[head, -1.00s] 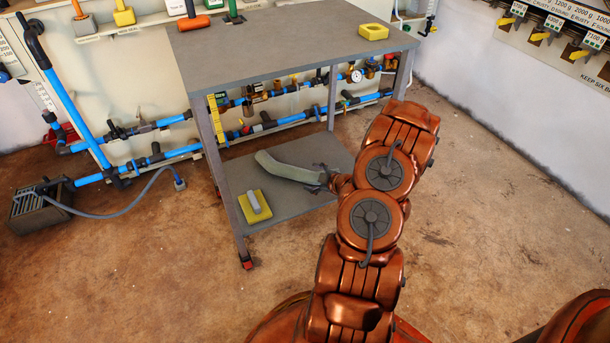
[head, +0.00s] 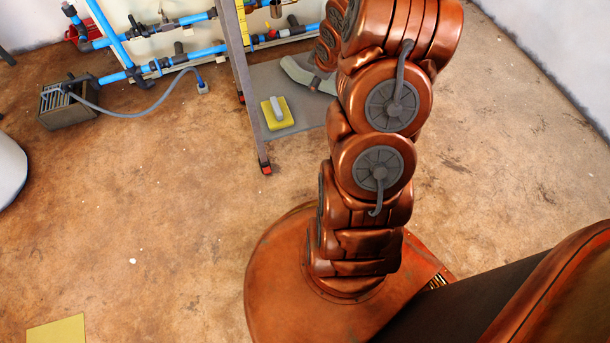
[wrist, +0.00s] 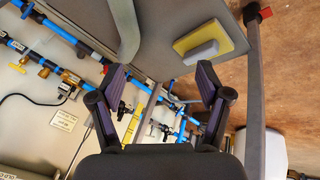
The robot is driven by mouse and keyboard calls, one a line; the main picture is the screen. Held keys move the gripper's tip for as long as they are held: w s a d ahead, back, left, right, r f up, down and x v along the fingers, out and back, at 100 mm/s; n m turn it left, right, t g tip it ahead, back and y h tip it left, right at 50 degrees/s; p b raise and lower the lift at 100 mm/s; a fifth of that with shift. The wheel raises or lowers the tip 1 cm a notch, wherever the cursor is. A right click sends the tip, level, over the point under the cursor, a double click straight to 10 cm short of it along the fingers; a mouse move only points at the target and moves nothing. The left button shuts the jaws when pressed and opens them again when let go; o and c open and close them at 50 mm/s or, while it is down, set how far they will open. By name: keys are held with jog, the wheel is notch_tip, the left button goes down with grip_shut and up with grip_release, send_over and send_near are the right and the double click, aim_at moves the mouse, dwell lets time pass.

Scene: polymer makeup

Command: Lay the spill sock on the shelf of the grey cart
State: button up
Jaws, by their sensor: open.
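The spill sock (head: 298,72) is a grey-green, bent tube lying on the lower shelf (head: 262,80) of the grey cart. Its right part is hidden behind my arm in the head view. In the wrist view the sock (wrist: 128,32) runs down from the top edge, with its near end close to the left fingertip. My gripper (wrist: 160,82) is open, its two dark fingers spread wide with nothing between them. The shelf (wrist: 168,22) shows beyond the fingertips. In the head view my gripper is mostly hidden behind my arm.
A yellow pad with a grey handle (head: 276,112) lies on the same shelf, left of the sock; it also shows in the wrist view (wrist: 208,48). A cart leg (head: 243,90) stands at the shelf's left. Blue pipes (head: 200,52) run behind. Open floor lies left.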

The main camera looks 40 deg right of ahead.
jog(key=s+a+r+m+g, duration=0.1)
jog(key=s+a+r+g, duration=0.2)
jog(key=s+a+r, duration=0.3)
jog(key=s+a+r+m+g+y, duration=0.1)
jog(key=s+a+r, duration=0.5)
jog(key=s+a, duration=0.8)
jog(key=s+a+r+m+g, duration=0.3)
jog(key=s+a+r, duration=0.4)
jog(key=s+a, duration=0.3)
jog(key=shift+s+a+g+y, duration=0.25)
jog(key=shift+s+g+y, duration=0.15)
jog(key=shift+s+g, duration=0.5)
jog(key=shift+w+r, duration=0.1)
